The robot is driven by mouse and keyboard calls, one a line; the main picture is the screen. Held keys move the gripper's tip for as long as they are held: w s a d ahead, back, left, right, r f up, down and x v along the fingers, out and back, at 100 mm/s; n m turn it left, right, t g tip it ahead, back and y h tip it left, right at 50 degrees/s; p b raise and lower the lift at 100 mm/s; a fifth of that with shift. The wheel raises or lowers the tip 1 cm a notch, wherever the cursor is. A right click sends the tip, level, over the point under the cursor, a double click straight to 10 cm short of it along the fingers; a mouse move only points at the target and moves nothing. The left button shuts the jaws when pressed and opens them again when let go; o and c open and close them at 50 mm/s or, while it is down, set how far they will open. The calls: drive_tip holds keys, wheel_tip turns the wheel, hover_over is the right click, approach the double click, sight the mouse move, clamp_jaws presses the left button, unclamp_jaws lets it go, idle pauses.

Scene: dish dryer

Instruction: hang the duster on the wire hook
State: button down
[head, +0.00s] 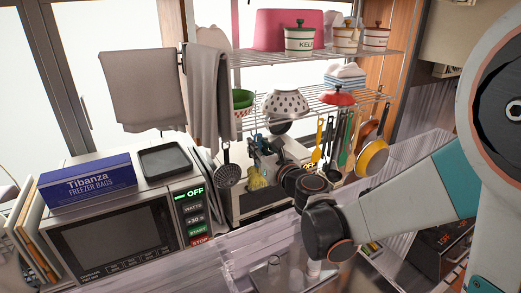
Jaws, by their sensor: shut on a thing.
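My arm reaches in from the right, and my gripper (264,150) is under the lower wire shelf, in front of the toaster-like box. It appears shut on the upper part of a duster with a yellow-green head (258,179), which hangs downward below the fingers. The duster's handle and the exact grip are small and partly hidden by my wrist. Utensils hang along the front of the wire rack (310,97). The individual wire hooks are too small to make out, and I cannot tell whether the duster touches one.
A black skimmer (228,174) hangs left of my gripper. A yellow spatula (319,140), other utensils and a yellow pan (372,157) hang to the right. A colander (286,103) sits above. A microwave (118,238) with a freezer-bag box (88,187) stands at left.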

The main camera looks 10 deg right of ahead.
drive_tip(key=shift+w+a+f+b, duration=0.2)
drive_tip(key=shift+w+b, duration=0.05)
drive_tip(key=shift+w, duration=0.2)
drive_tip(key=shift+w+a+f+b, duration=0.2)
drive_tip(key=shift+w+f+b, duration=0.1)
drive_tip(key=shift+w, duration=0.15)
drive_tip(key=shift+w+a+f+b, duration=0.15)
drive_tip(key=shift+w+a+b, duration=0.1)
drive_tip(key=shift+w, duration=0.2)
drive_tip(key=c, duration=1.4)
unclamp_jaws()
drive_tip(key=shift+c, duration=0.2)
drive_tip(key=shift+d, duration=0.1)
